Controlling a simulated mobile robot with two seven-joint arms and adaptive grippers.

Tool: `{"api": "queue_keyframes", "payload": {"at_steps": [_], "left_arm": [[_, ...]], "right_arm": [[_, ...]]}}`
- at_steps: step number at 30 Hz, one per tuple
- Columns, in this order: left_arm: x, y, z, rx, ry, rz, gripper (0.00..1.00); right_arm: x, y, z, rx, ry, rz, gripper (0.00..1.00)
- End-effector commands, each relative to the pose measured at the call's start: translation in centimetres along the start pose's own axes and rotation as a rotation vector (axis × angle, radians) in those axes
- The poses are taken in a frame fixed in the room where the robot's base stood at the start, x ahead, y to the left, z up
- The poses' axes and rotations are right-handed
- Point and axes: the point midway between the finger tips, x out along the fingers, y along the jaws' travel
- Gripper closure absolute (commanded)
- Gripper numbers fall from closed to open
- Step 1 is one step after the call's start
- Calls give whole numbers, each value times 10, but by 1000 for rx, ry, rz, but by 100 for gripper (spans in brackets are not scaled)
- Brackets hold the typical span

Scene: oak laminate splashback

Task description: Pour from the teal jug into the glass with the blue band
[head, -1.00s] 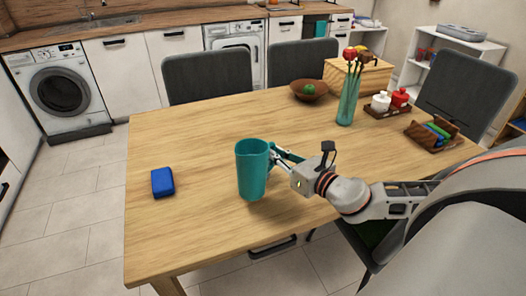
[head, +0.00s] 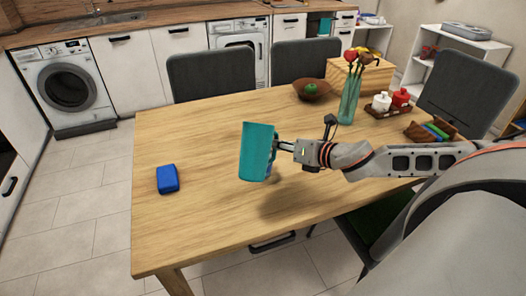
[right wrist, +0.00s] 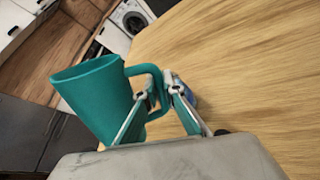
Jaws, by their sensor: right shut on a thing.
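The teal jug (head: 257,152) is held above the table, leaning slightly, its shadow on the wood below right. It also shows in the right wrist view (right wrist: 95,98), with its handle toward me. My right gripper (head: 284,147) is shut on the jug's handle; its two fingers (right wrist: 160,92) close around it in the wrist view. A small clear thing (head: 275,178) stands on the table just behind the jug's lower right, mostly hidden. A bluish piece (right wrist: 189,96) shows behind the right finger in the wrist view, likely the banded glass. My left gripper is not in view.
A blue box-like block (head: 168,179) lies on the table (head: 200,225) at the left. A bowl (head: 312,91), a tall vase with flowers (head: 349,100), a condiment tray (head: 378,109) and a wooden holder (head: 420,130) stand toward the back right. The table's left half is mostly clear.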

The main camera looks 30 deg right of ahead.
Motion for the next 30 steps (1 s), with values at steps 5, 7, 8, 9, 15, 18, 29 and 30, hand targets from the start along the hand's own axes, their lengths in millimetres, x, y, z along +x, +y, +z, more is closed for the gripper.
{"api": "queue_keyframes", "payload": {"at_steps": [5, 7, 8, 9, 15, 18, 29, 30], "left_arm": [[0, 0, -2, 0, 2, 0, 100], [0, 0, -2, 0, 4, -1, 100], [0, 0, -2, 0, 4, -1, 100], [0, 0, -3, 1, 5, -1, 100], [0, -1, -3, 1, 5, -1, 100], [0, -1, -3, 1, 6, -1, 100], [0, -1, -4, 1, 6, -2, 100], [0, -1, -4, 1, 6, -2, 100]], "right_arm": [[0, 1, 2, 7, 2, 4, 100], [0, 1, 2, 11, 6, 5, 100], [0, 1, 2, 12, 7, 5, 100], [0, 1, 2, 14, 9, 5, 100], [0, 1, 2, 23, 15, 7, 100], [0, 1, 3, 28, 18, 8, 100], [0, 1, 3, 46, 31, 11, 100], [0, 1, 3, 48, 32, 12, 100]]}}
